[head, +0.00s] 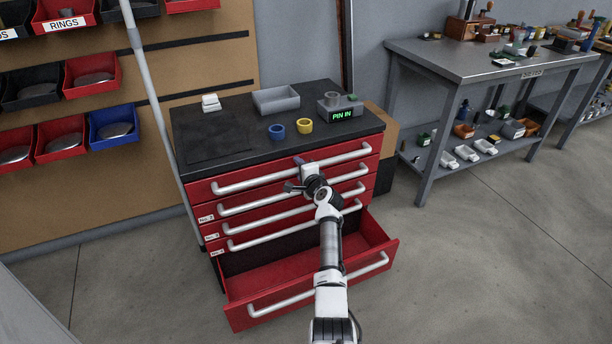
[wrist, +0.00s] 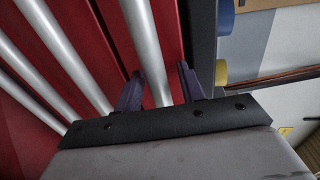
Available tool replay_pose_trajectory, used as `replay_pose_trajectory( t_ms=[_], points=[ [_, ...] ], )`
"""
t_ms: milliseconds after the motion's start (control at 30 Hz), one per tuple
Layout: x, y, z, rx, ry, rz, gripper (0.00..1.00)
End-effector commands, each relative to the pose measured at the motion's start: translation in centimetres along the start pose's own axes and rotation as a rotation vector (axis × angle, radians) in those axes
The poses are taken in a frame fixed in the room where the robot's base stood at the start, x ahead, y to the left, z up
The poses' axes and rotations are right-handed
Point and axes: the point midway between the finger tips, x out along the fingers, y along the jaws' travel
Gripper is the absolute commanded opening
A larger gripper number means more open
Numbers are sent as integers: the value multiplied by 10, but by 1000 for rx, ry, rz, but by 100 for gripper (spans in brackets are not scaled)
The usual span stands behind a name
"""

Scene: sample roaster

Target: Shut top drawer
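The red drawer cabinet has a stack of drawers with long silver bar handles. The top drawer (head: 230,179) sits under the black worktop, and its front looks flush or nearly flush; no opening shows above it. Its handle (head: 255,178) also shows in the wrist view (wrist: 146,45). My gripper (head: 301,166) is at the middle of this handle. In the wrist view my gripper's dark fingers (wrist: 160,88) are apart, one on each side of the bar, with a gap visible at the right finger. Contact with the left finger cannot be told.
The bottom drawer (head: 310,273) stands open and empty, beneath my arm. On the worktop (head: 225,140) are a blue ring (head: 277,132), a yellow ring (head: 305,126), a grey tray (head: 276,100) and a "PIN IN" device (head: 341,108). A workbench (head: 480,62) stands at right; floor between is clear.

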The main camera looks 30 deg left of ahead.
Motion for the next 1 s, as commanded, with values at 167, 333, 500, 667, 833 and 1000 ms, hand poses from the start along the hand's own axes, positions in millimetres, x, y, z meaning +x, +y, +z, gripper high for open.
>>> replay_pose_trajectory(
  t_ms=[167, 333, 500, 667, 833, 1000],
  points=[
    [-21, 0, -1, 1, 2, 0, 39],
    [-51, 0, 0, 0, 2, -1, 39],
    [-83, 0, 0, 0, 3, -1, 39],
    [-110, 0, 0, 0, 3, -1, 39],
    [-128, 0, 0, -1, 1, -1, 39],
    [-134, -1, 0, -1, 1, -2, 39]
  ],
)
